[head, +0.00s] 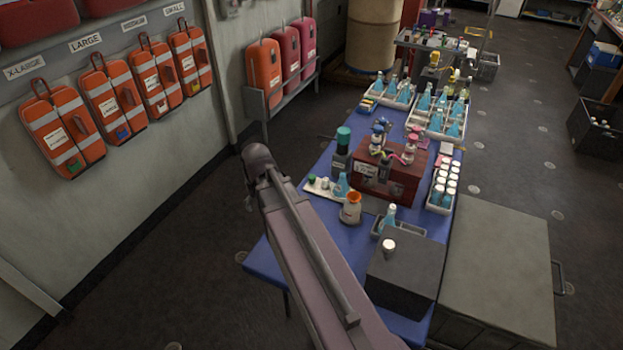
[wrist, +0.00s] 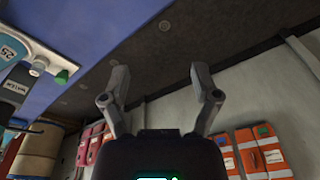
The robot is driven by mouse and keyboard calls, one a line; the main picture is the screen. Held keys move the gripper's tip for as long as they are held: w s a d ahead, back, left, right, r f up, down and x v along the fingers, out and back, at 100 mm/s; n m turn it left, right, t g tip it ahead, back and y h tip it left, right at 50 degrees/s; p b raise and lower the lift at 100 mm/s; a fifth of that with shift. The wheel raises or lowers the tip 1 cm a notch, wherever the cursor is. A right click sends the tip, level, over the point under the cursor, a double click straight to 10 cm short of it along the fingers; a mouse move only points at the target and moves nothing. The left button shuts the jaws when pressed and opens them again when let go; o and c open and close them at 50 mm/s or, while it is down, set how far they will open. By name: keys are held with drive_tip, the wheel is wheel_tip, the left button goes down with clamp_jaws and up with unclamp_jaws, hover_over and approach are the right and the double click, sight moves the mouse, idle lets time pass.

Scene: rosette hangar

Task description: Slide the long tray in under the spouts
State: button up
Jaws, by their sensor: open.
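A long, low white tray (head: 320,191) lies near the left edge of the blue table. It holds small capped pieces and a light blue bottle. Part of a white tray with a green-capped piece also shows at the upper left of the wrist view (wrist: 42,47). A dark red box (head: 402,187) stands right of the tray, with blue and pink spout-like fittings (head: 410,150) on top. The tray is beside the box. My gripper (wrist: 160,95) is open and empty, with bare floor and wall beyond its fingers. Its fingers cannot be made out in the head view.
An orange-topped jar (head: 351,210) stands close to the tray. A dark box (head: 405,272) and a small tray with a blue bottle (head: 390,219) occupy the front. Another long tray (head: 441,204) holds white-capped bottles at right. A grey cabinet (head: 503,260) adjoins the table.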

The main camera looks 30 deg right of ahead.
drive_tip(key=w+d+f+m+t+b, duration=0.1)
drive_tip(key=w+d, duration=0.2)
drive_tip(key=d, duration=0.4)
drive_tip(key=w+d+f+t+b, duration=0.1)
drive_tip(key=w+d, duration=0.3)
drive_tip(key=d, duration=0.2)
drive_tip(key=m+t+h+b, duration=0.1)
approach(312, 177)
drive_tip(key=v, duration=0.4)
drive_tip(key=shift+r, duration=0.2)
drive_tip(key=shift+w+f, duration=0.1)
drive_tip(key=shift+f, duration=0.1)
drive_tip(key=b+x, duration=1.2)
drive_tip(key=x, duration=0.1)
drive_tip(key=shift+w+d+f+b, duration=0.1)
drive_tip(key=shift+d+f+b, duration=0.1)
drive_tip(key=shift+b, duration=0.15)
drive_tip(key=shift+a, duration=0.1)
clamp_jaws()
